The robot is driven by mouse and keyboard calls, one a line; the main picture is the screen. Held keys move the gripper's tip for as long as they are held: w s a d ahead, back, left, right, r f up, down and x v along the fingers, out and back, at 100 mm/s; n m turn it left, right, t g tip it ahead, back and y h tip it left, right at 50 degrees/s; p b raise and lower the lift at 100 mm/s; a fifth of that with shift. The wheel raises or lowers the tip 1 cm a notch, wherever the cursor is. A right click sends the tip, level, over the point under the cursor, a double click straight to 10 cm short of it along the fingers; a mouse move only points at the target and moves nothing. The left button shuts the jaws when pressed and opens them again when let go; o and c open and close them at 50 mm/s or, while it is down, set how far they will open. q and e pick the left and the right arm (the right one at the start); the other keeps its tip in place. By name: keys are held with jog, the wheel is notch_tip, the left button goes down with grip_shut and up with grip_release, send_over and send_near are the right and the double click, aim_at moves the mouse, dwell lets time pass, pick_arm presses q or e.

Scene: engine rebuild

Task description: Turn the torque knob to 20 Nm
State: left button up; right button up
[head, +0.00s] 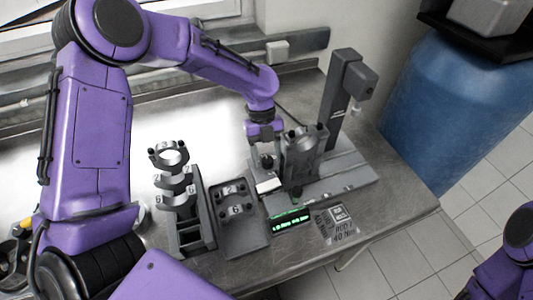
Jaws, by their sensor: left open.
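My left gripper (267,174) reaches down at the near left side of the grey press-like station (352,168). Its jaws are open, with a small white block (268,184) just below them; I cannot tell whether they touch. The torque knob cannot be made out and may be hidden by the gripper. A dark box with a lit green display (290,221) sits in front of the station; its digits are too small to read surely. A grey printed plate (338,225) lies to its right. My right gripper is out of view; only purple arm parts show at the bottom right.
A rack with numbered caps (172,178) and a grey tray with more caps (243,238) stand left of the display. A grey part (303,150) stands upright on the station beside my gripper. A tall post (342,85) rises behind. A blue barrel (445,105) is beyond the table's right edge.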

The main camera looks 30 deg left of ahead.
pick_arm(q)
jog(key=c, duration=1)
jog(key=shift+r+n+p, duration=0.2)
jog(key=shift+n+p, duration=0.4)
jog(key=shift+n+t+h+p, duration=0.5)
jog(key=shift+n+p, duration=0.3)
jog(key=shift+n, duration=0.4)
jog(key=n+t+p, duration=0.1)
jog(key=n, duration=0.2)
jog(key=shift+s+a+p, duration=0.1)
jog(key=shift+s+p, duration=0.05)
jog(key=shift+p, duration=0.2)
jog(key=shift+f+n+t+h+p, duration=0.1)
jog(key=shift+n+t+h+p, duration=0.4)
jog(key=shift+n, duration=1.2)
jog(key=shift+t, duration=0.3)
